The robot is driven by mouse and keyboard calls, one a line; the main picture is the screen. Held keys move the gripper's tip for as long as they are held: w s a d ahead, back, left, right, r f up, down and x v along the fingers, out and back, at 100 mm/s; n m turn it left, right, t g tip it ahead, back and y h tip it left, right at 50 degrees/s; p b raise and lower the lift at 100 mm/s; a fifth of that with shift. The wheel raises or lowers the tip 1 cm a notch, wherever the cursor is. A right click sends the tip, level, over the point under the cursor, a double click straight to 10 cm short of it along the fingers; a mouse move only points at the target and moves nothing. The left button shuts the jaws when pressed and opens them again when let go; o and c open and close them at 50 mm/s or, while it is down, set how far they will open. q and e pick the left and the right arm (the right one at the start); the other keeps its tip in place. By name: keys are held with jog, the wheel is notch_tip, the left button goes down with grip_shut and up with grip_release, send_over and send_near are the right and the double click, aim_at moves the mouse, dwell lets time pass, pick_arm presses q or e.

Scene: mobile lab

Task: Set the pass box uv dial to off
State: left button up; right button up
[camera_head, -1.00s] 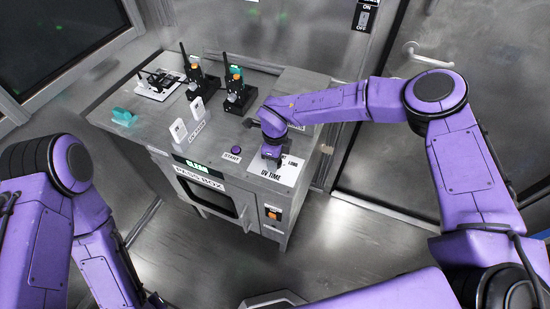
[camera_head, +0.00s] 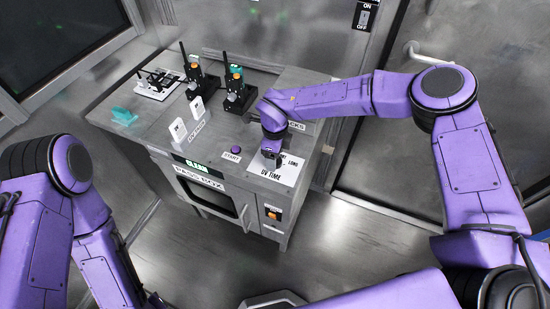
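The pass box (camera_head: 205,177) is the grey cabinet in the middle, with its name above a dark window in its front. The UV TIME dial plate (camera_head: 288,170) is a white panel on the cabinet top's front right corner; "LONG" can be read on it. My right gripper (camera_head: 271,157) points down over this plate and hides the dial and part of the markings. Whether its fingers are open or touch the dial cannot be seen. My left arm comes in at the lower left; its gripper is out of view.
A purple START button (camera_head: 237,150) is left of the plate. Radios on black chargers (camera_head: 237,98), white switches (camera_head: 178,130) and a teal piece (camera_head: 124,117) stand on the cabinet top. An orange-lit switch (camera_head: 272,214) is on the front. A door (camera_head: 440,120) is at right.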

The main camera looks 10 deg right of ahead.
notch_tip(320, 180, up, 9)
jog(key=b, duration=0.1)
jog(key=shift+b, duration=0.35)
jog(key=shift+f, duration=0.15)
